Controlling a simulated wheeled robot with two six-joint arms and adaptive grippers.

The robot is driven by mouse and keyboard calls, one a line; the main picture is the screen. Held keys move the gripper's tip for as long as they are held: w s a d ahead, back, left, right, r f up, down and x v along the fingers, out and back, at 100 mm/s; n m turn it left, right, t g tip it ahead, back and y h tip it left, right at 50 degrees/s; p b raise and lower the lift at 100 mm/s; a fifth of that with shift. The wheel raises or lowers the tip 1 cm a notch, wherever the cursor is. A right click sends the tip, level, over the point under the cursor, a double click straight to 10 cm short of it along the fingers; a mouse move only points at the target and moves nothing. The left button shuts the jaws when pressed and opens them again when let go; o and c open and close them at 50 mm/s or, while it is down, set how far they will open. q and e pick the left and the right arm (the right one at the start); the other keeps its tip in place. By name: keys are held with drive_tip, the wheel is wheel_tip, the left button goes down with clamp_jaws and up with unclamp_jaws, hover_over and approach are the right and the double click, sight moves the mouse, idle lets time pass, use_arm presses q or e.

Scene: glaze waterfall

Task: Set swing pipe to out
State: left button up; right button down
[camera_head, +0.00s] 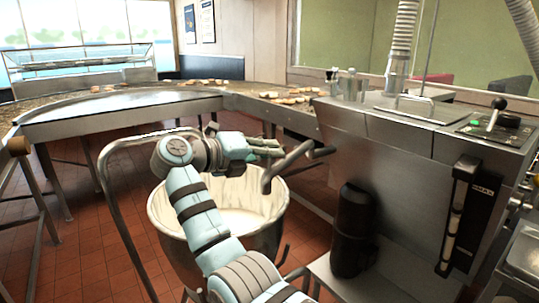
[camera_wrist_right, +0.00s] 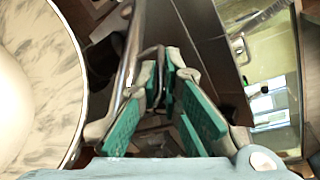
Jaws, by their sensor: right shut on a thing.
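The swing pipe (camera_head: 287,164) is a grey metal pipe at the left side of the steel machine. Its bent spout end hangs over the right part of the large bowl (camera_head: 162,222), which has pale glaze inside. My right gripper (camera_head: 268,148) reaches over the bowl to the pipe. In the right wrist view the pipe (camera_wrist_right: 131,45) runs down beside the green finger pads, and a thin dark loop shows between them. The gripper is shut on the pipe; the exact contact is partly hidden by the fingers. My left gripper is in neither view.
The steel machine (camera_head: 400,150) has a black lever (camera_head: 496,112) on top and a dark cylinder (camera_head: 353,230) at its front. A curved metal rail (camera_head: 112,190) stands left of the bowl. A conveyor with doughnuts (camera_head: 285,97) runs behind.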

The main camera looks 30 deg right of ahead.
drive_tip(key=c, duration=1.8)
unclamp_jaws()
drive_tip(key=shift+s+d, duration=0.1)
drive_tip(key=shift+d, duration=0.2)
drive_tip(key=shift+o, duration=0.2)
drive_tip(key=shift+a, duration=0.1)
wheel_tip(320, 180, up, 10)
